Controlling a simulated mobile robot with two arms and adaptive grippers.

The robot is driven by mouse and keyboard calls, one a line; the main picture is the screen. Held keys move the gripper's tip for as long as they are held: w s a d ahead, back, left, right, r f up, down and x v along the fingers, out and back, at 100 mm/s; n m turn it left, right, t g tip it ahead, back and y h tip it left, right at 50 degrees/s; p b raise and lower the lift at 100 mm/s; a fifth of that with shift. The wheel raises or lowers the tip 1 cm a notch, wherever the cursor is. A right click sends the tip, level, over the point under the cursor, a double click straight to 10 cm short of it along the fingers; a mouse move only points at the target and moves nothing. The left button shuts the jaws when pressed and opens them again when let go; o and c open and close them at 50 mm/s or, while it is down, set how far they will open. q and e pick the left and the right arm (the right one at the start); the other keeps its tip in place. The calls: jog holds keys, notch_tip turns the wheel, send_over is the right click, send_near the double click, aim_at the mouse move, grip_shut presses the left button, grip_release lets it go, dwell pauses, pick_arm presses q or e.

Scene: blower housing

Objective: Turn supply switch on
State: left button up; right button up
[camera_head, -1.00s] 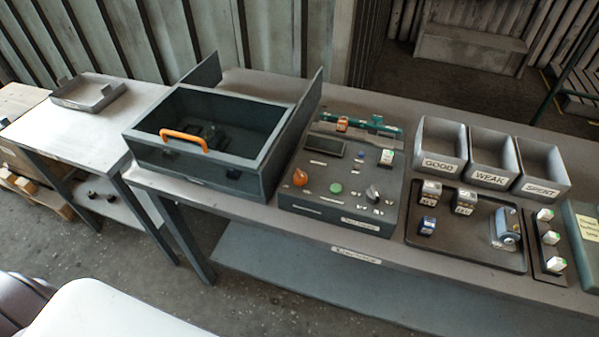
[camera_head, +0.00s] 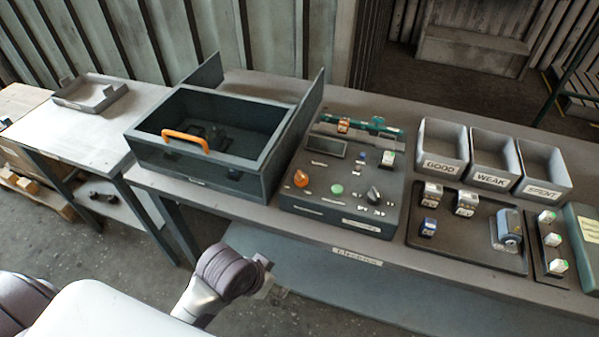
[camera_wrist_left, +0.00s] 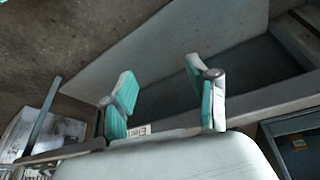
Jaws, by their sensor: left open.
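The test panel (camera_head: 325,208) stands on the bench with an orange knob (camera_head: 300,178), a green button (camera_head: 337,189) and a dark knob with a light face (camera_head: 374,195). Its small labels are too blurred to read, so I cannot tell which control is the supply switch. My left arm shows at the bottom of the head view, its wrist in front of the bench's front edge. In the left wrist view my left gripper (camera_wrist_left: 160,85) is open, its teal-padded fingers apart with nothing between them. My right gripper is not in view.
A dark open box (camera_head: 190,172) with an orange handle (camera_head: 185,139) stands left of the panel. Grey bins marked GOOD (camera_head: 442,165), WEAK (camera_head: 492,181) and SPENT (camera_head: 543,191) stand right, behind a black tray (camera_head: 460,254). A side table (camera_head: 105,130) stands left.

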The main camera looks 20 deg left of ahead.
pick_arm(q)
jog(key=w+d+r+m+h, duration=0.2)
jog(key=w+d+r+m, duration=0.1)
jog(key=w+r, duration=0.45)
jog(key=m, duration=0.2)
send_near(300, 174)
jog(key=shift+g+y, duration=0.3)
jog(key=shift+g, duration=0.1)
jog(key=x, duration=0.3)
jog(key=p+x, duration=0.1)
jog(key=x, duration=0.2)
jog(key=p+x, duration=0.1)
jog(key=x, duration=0.2)
jog(key=shift+w+d+f, duration=0.15)
jog(key=shift+w+d, duration=0.15)
jog(key=shift+w, duration=0.1)
grip_shut()
jog(key=shift+m, duration=0.3)
